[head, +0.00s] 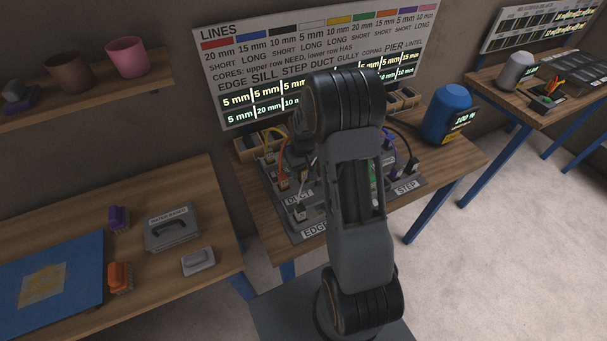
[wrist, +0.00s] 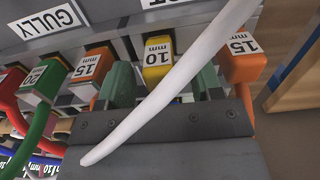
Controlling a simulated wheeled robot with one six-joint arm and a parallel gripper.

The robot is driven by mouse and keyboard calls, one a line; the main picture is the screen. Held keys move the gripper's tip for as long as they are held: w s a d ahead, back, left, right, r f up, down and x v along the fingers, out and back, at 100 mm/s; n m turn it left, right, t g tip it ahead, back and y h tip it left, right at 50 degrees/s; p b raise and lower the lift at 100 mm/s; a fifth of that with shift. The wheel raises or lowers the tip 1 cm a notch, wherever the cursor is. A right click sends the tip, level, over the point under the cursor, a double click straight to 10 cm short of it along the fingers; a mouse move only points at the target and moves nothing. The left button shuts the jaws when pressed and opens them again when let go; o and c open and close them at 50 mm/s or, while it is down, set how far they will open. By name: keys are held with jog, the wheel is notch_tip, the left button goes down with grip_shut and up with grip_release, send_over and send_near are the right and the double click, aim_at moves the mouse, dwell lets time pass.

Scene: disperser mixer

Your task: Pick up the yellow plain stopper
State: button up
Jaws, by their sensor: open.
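In the wrist view a yellow stopper (wrist: 157,62) with a white "10 mm" label sits in the grey panel. I see no yellow hose on it, though a white tube (wrist: 165,100) crosses close in front of the camera and hides part of the view. My gripper (wrist: 163,82) is open. Its two greenish fingers stand on either side of the yellow stopper, apart from each other. I cannot tell whether they touch it. In the head view my arm hides the gripper and this stopper.
Orange 15 mm stoppers stand left (wrist: 88,68) and right (wrist: 240,60) of the fingers, close by. A green 20 mm plug (wrist: 42,80) with a hose is farther left. In the head view, the labelled panel (head: 313,232) stands on a wooden bench, with a blue container (head: 446,110) to its right.

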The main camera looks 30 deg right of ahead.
jog(key=shift+f, duration=0.95)
jog(key=shift+c, duration=0.3)
jog(key=c, duration=0.9)
jog(key=shift+r, duration=0.1)
jog(key=shift+c, duration=0.3)
jog(key=shift+r+b, duration=0.3)
jog(key=shift+r, duration=0.25)
jog(key=s+a+r+b, duration=0.3)
jog(key=s+a+r, duration=0.2)
jog(key=s+r, duration=0.6)
jog(key=shift+s+a+r+b, duration=0.2)
jog(key=shift+s+r+b, duration=0.2)
jog(key=shift+s, duration=0.6)
